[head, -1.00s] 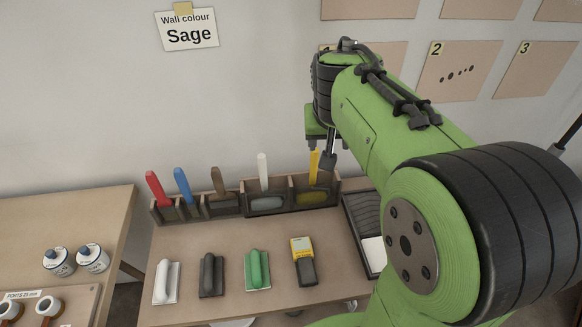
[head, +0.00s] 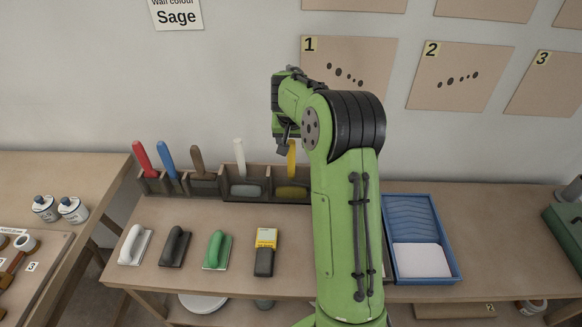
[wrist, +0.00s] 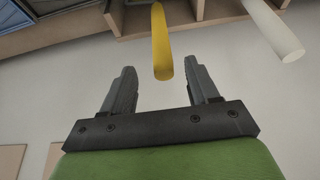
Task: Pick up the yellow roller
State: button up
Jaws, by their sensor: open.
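The yellow roller's handle (head: 291,157) stands upright in the right part of the rack at the wall, with its yellowish head (head: 292,192) low in the compartment. My gripper (head: 284,147) is at the handle's upper end in the head view, partly hidden by my arm. In the wrist view my gripper (wrist: 159,68) is open, and the yellow handle (wrist: 161,35) reaches between its two fingers with a gap on each side. I cannot tell how deep the handle sits between them.
A white handle (head: 239,153) stands just left of the yellow one. Brown (head: 197,160), blue (head: 167,160) and red (head: 142,158) handles stand further left in the rack (head: 225,193). Floats and a yellow-black device (head: 265,250) lie in front. A blue tray (head: 447,270) lies right of my arm.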

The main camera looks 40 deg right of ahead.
aim_at(291, 152)
jog(key=b+x, duration=0.1)
jog(key=x, duration=0.6)
jog(key=shift+w+f+b, duration=0.2)
jog(key=shift+f+b, duration=0.05)
jog(key=shift+b, duration=0.05)
jog(key=shift+r, duration=0.1)
jog(key=c, duration=1)
